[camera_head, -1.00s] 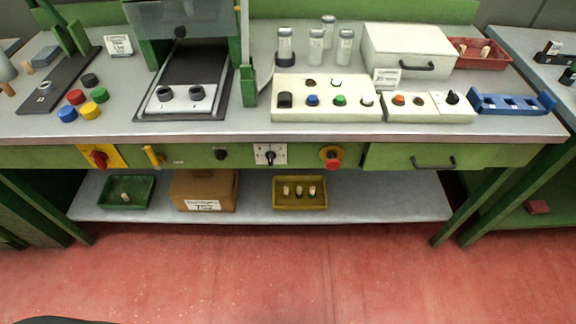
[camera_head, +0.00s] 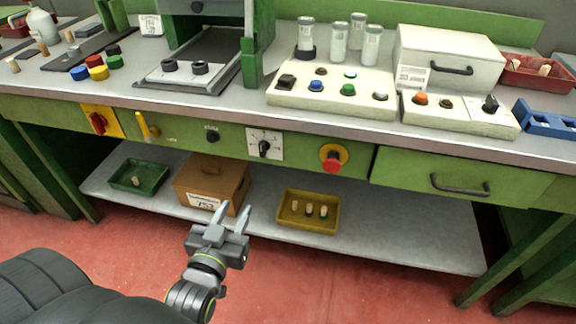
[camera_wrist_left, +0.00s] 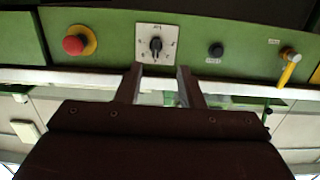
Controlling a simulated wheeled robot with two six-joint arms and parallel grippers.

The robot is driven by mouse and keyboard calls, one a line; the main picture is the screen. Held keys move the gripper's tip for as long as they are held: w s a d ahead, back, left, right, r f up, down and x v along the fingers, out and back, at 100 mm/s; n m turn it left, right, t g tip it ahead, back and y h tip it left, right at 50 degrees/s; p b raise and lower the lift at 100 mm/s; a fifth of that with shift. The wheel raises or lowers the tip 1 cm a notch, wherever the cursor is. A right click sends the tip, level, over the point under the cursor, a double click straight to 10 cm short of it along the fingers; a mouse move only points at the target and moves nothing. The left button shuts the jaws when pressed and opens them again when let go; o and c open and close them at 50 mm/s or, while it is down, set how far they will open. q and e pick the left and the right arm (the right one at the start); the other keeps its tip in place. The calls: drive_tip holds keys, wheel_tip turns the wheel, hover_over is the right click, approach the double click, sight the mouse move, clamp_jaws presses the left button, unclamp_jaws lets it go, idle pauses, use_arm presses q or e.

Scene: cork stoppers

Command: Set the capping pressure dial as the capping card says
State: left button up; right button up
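A dial with a black knob on a square white marked plate (camera_head: 264,145) sits on the green front panel of the bench; its marks are too small to read. In the left wrist view the dial (camera_wrist_left: 156,44) lies just beyond my fingertips, its knob roughly vertical. My left gripper (camera_head: 234,211) is open and empty, in front of the bench and apart from the dial; its fingers also show in the left wrist view (camera_wrist_left: 160,74). Small white cards stand on the bench at the back left (camera_head: 151,25) and against the white box (camera_head: 411,78); their text is unreadable.
Beside the dial are a small black knob (camera_head: 212,136), a yellow lever (camera_head: 146,127), a red switch (camera_head: 98,122) and a red stop button (camera_head: 333,160). A drawer (camera_head: 455,184) is at right. The lower shelf holds a brown box (camera_head: 211,180) and stopper trays.

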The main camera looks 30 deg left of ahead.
use_arm(q)
wheel_tip(320, 180, up, 2)
drive_tip(key=b, duration=0.1)
approach(261, 150)
drive_tip(key=shift+t, duration=0.4)
drive_tip(key=x, duration=0.8)
drive_tip(key=shift+f, duration=0.4)
drive_tip(key=shift+w+a, duration=0.15)
drive_tip(key=shift+w, duration=0.45)
use_arm(e)
drive_tip(key=shift+w+d+r+t, duration=0.1)
drive_tip(key=shift+w+r+t, duration=0.1)
drive_tip(key=shift+r, duration=0.3)
drive_tip(key=shift+w+d+r+t, duration=0.1)
drive_tip(key=shift+r+t, duration=0.1)
drive_tip(key=shift+r, duration=0.25)
use_arm(q)
drive_tip(key=shift+c, duration=0.3)
drive_tip(key=c, duration=0.6)
use_arm(e)
drive_tip(key=shift+s, duration=0.1)
